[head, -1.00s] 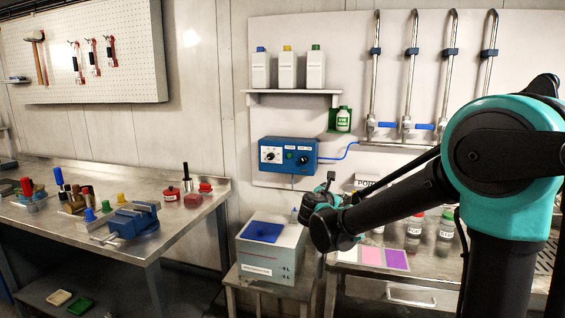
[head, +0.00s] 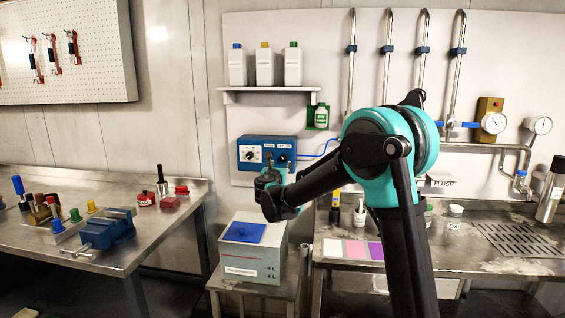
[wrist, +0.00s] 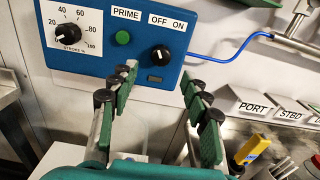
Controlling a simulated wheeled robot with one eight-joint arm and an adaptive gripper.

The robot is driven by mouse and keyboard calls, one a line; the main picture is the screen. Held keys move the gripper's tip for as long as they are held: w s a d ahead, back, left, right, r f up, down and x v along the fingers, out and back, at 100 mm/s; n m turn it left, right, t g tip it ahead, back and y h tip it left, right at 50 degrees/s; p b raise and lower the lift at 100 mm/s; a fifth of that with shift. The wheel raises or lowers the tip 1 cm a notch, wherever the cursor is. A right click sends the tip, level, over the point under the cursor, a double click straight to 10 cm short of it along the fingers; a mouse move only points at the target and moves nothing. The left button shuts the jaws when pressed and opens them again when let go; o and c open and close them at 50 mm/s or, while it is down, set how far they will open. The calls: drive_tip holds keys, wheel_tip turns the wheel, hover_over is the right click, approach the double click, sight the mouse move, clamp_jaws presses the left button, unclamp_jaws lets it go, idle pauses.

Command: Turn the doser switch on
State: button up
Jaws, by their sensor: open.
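The blue doser box (head: 250,150) hangs on the white wall panel. In the wrist view the doser box (wrist: 100,62) fills the upper middle. Its black OFF/ON switch knob (wrist: 160,54) sits at the right under the OFF and ON labels. A green PRIME button (wrist: 122,38) and a black stroke dial (wrist: 67,33) are left of it. My gripper (wrist: 158,80) is open and empty in front of the box, its green-padded fingers on either side just below the knob, with no contact visible. In the head view my gripper (head: 268,178) hides part of the box's lower right.
A grey box with a blue top (head: 250,255) stands on a small stand below. A shelf (head: 265,89) with bottles is above the doser box. A blue hose (wrist: 235,58) leaves the box to the right. PORT and STBD label blocks (wrist: 250,105) are at the lower right.

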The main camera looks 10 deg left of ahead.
sight(283, 159)
drive_tip(key=w, duration=0.6)
drive_tip(key=shift+w+d, duration=0.2)
drive_tip(key=shift+w, duration=0.15)
drive_tip(key=shift+c, duration=0.6)
clamp_jaws()
